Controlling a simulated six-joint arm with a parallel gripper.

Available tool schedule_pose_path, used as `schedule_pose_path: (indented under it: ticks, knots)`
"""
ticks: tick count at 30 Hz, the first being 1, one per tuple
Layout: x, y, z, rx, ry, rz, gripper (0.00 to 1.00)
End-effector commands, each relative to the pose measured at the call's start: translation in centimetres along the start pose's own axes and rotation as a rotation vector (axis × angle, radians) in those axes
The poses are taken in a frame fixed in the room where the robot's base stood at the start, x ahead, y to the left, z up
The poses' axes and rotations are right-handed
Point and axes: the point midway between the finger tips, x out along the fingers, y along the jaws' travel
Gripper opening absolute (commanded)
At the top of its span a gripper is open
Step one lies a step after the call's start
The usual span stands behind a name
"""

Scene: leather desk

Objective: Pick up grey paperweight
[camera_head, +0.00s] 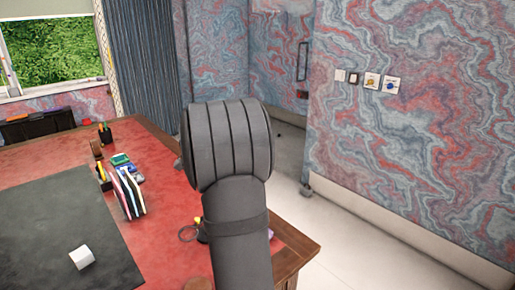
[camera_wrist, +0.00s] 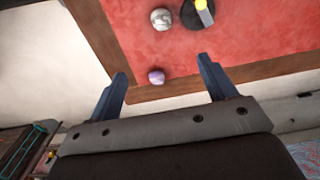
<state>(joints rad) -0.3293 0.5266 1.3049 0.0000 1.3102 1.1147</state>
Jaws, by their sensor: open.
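In the wrist view, a rounded, marbled grey-white stone (camera_wrist: 160,19) lies on the red desk top; it looks like the grey paperweight. A smaller purple stone (camera_wrist: 156,76) lies nearer the desk's wooden edge. My gripper (camera_wrist: 162,68) is open and empty, its two blue fingers wide apart. In the picture the purple stone shows between the fingers and the grey one beyond their tips. I cannot tell how high the gripper is above the desk. In the head view my arm hides the gripper and the grey stone.
A dark round holder with a yellow item (camera_wrist: 203,8) stands right of the grey stone. Pale floor lies beyond the desk's edge.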

Motion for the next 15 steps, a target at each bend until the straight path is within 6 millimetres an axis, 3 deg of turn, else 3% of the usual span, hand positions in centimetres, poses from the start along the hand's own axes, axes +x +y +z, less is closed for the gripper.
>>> schedule_pose_path:
  ticks: [9,15]
  knots:
    - [0.3,0.0,0.1,0.031,0.006,0.002,0.77]
    - [2.2,-0.1,1.0,0.273,0.053,-0.001,0.77]
